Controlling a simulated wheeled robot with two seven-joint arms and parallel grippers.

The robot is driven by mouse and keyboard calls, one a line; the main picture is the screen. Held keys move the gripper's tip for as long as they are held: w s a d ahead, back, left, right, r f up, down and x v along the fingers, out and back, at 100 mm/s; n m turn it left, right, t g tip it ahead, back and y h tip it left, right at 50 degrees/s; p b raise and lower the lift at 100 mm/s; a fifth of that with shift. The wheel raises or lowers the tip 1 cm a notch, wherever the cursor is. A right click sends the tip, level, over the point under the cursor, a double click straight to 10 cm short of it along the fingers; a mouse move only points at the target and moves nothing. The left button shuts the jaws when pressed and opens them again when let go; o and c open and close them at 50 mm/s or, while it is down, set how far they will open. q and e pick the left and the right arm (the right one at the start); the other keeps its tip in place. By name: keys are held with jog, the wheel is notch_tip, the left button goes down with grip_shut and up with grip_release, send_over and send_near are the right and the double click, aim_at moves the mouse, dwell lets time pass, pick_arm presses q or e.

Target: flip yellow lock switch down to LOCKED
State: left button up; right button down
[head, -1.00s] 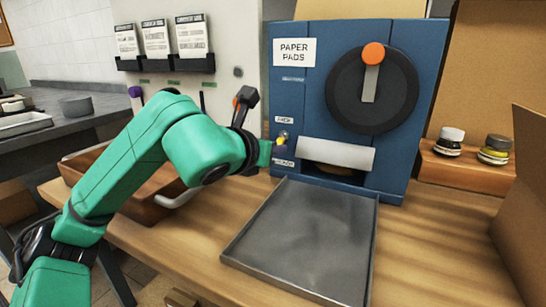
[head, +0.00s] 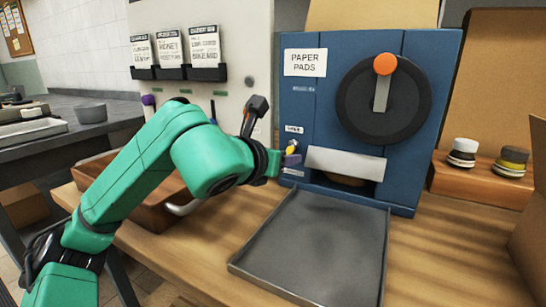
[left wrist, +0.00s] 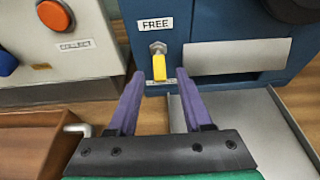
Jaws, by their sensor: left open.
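The yellow lock switch (left wrist: 159,67) sticks out of a metal mount on the blue paper-pads machine (head: 316,108). In the left wrist view its yellow tip shows below the mount, under the FREE label (left wrist: 156,24). A lower label (left wrist: 160,82) is mostly hidden behind the tip. In the head view the switch (head: 291,148) is small, just above my gripper's fingers. My left gripper (left wrist: 160,74) is open and empty. Its purple fingers point at the panel, one on each side of the switch's line. I cannot tell if they touch it. My right gripper is out of view.
A grey metal tray (head: 316,245) lies before the machine, below a white flap (head: 344,163). A black dial (head: 383,98) with an orange knob is up right. A wooden crate (head: 150,200) stands left, below my arm. Two jars stand on a wooden block (head: 480,180) at right.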

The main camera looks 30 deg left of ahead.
pick_arm(q)
jog(key=v, duration=1.4)
